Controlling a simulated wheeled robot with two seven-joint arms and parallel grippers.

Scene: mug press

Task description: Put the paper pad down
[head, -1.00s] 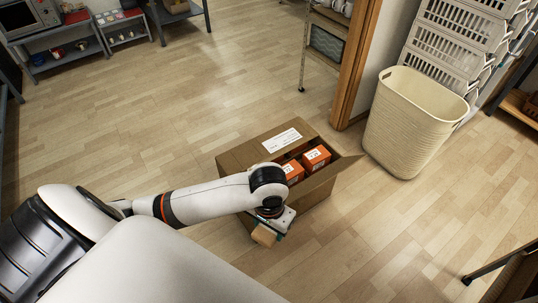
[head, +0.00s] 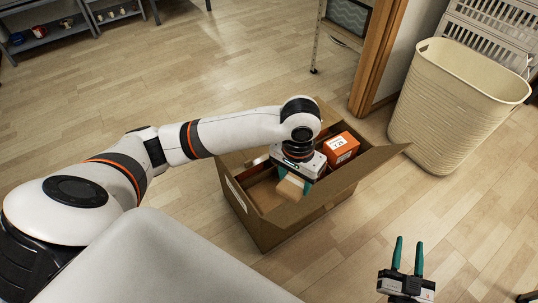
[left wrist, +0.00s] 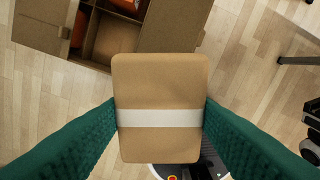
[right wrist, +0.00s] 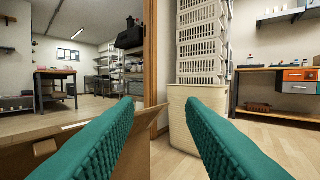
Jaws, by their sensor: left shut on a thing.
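The paper pad (left wrist: 160,85) is a brown block with a white band. In the left wrist view it lies between the teal fingers of my left gripper (left wrist: 160,118), which is shut on its sides. In the head view the left gripper (head: 294,180) holds the pad (head: 291,188) in front of the open cardboard box (head: 277,230). The wrist view shows the box (left wrist: 175,25) beyond the pad's far edge, so the pad looks above the box's near side. My right gripper (head: 407,257) is open and empty, right of the box.
The box has dividers and orange cartons (head: 341,148) inside; one compartment looks empty in the left wrist view. Its flaps stand open. A cream basket (head: 448,105) stands beyond the box, near a wooden door post (head: 380,55). The floor left of the box is clear.

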